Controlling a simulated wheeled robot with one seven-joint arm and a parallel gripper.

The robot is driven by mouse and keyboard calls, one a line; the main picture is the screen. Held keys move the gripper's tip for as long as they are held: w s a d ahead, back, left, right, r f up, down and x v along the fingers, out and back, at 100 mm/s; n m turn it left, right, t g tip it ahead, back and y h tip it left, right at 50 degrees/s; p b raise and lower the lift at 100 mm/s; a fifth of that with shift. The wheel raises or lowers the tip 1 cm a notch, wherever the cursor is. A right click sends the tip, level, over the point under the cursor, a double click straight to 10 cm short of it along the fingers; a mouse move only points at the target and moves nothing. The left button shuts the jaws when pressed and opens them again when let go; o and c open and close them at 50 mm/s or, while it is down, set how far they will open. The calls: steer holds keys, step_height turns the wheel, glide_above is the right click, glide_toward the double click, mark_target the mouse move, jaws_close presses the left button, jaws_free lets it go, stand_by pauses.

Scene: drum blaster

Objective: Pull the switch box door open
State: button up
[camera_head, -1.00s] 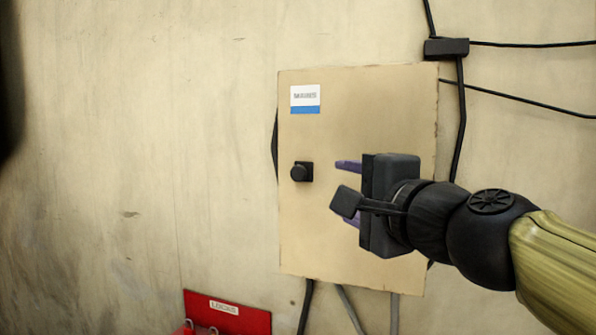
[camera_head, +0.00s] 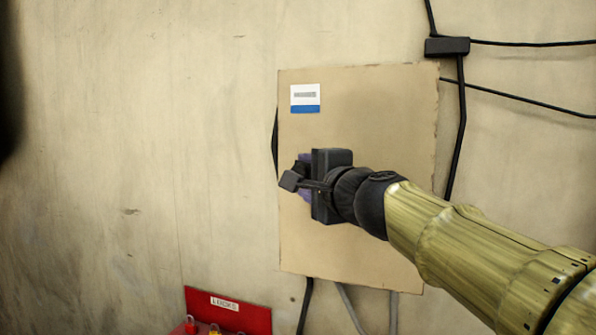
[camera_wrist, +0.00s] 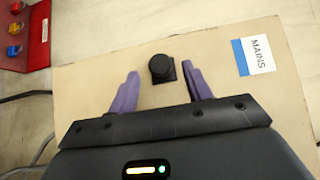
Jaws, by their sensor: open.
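The switch box door (camera_head: 380,110) is a flat tan panel on the wall, and it looks shut. A white and blue label (camera_head: 305,98) is near its top left; in the wrist view the label (camera_wrist: 258,55) reads MAINS. The black knob (camera_wrist: 161,67) sits on a small square plate on the door. My gripper (camera_head: 303,178) is in front of the door's left side and mostly hides the knob in the head view. In the wrist view my gripper (camera_wrist: 160,90) is open, with one purple finger on each side of the knob, apart from it.
A red lockout board (camera_head: 228,311) with a label and coloured locks is below left of the box; it also shows in the wrist view (camera_wrist: 38,35). Cables (camera_head: 461,115) run along the right and below the box. The wall to the left is clear.

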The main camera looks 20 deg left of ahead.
steer(key=p+x, duration=0.1)
steer(key=x, duration=0.3)
steer(key=shift+w+a, duration=0.15)
steer(key=shift+w, duration=0.1)
steer(key=shift+s, duration=0.1)
steer(key=shift+c, duration=0.2)
jaws_close()
